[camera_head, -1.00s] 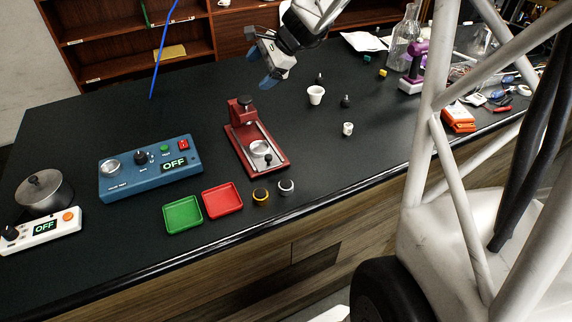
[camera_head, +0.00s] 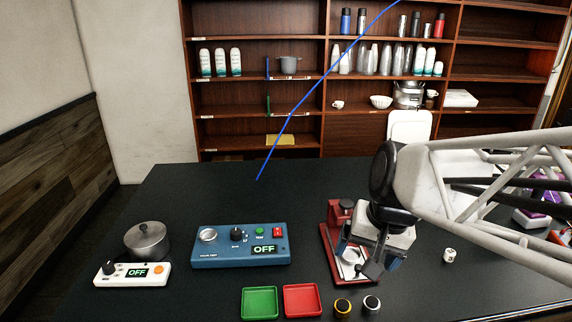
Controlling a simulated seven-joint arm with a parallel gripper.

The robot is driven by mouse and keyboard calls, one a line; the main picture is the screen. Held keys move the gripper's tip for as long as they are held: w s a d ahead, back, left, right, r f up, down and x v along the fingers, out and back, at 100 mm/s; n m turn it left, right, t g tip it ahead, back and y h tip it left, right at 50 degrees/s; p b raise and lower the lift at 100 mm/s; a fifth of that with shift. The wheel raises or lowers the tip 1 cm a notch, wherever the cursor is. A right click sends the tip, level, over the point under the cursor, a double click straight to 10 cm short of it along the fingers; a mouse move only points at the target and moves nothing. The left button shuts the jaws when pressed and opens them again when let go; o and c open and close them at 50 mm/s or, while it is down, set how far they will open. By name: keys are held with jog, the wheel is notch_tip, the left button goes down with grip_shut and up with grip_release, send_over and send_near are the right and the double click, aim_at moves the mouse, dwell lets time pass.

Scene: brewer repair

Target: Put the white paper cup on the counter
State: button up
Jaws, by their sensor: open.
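On the second shelf of the rear cabinet stand stacks of white cups (camera_head: 345,62); I cannot tell whether they are paper. The white cup that stood on the counter earlier does not show now; my arm covers part of that area. The black counter (camera_head: 185,190) spans the view. My gripper (camera_head: 368,264) points down in front of or over the red press-like device (camera_head: 328,243), its blue fingers apart and nothing seen between them. I cannot tell whether it touches the device.
A blue tester (camera_head: 222,258), a hotplate (camera_head: 113,280) with a pot (camera_head: 147,240), a green tray (camera_head: 260,289) and a red tray (camera_head: 303,285) stand left of my gripper. A small white container (camera_head: 449,256) sits at right. The back left counter is clear.

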jog(key=s+f+n+h, duration=0.1)
jog(key=s+n, duration=0.2)
jog(key=s, duration=0.4)
jog(key=shift+s+f+n+h, duration=0.2)
jog(key=shift+f+n+h, duration=0.1)
jog(key=shift+h, duration=0.1)
jog(key=shift+d, duration=0.1)
dwell(0.7)
